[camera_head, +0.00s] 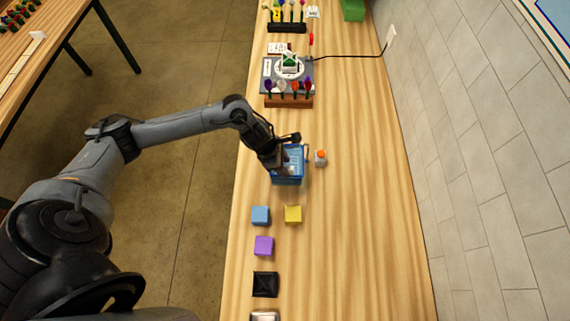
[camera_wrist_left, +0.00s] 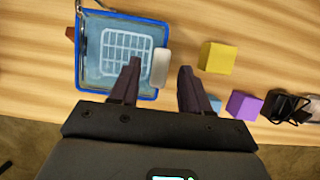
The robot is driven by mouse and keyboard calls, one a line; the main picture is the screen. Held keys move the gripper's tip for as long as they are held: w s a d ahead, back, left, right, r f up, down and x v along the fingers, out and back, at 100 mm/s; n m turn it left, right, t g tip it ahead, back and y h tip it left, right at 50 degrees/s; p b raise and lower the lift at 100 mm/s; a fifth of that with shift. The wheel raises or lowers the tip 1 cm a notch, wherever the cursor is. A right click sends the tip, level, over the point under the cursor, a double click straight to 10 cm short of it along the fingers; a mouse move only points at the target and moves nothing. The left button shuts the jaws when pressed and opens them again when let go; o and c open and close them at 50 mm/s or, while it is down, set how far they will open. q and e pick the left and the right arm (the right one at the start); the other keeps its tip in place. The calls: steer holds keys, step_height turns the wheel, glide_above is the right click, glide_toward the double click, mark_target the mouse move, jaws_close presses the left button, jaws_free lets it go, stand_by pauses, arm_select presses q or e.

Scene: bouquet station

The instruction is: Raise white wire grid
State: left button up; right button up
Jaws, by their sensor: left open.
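The white wire grid (camera_wrist_left: 122,46) lies inside a blue-rimmed, water-blue tub (camera_wrist_left: 86,90) in the left wrist view. A pale grey rounded block (camera_wrist_left: 160,68) sits at the tub's right edge; I cannot tell whether it joins the grid. My left gripper (camera_wrist_left: 160,78) is open, its fingers apart on either side of that block in the picture, one over the tub and one outside. In the head view the left gripper (camera_head: 284,160) is over the tub (camera_head: 288,181), hiding much of it and most of the grid. My right gripper is not in view.
A small white bottle with an orange cap (camera_head: 320,158) stands right of the tub. A flower rack (camera_head: 289,101) stands behind. The table's right side is clear.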

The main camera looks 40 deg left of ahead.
arm_select(q)
steer(key=shift+w+d+f, duration=0.1)
steer(key=shift+d+f, duration=0.1)
steer(key=shift+f, duration=0.35)
steer(key=shift+c, duration=0.5)
jaws_close()
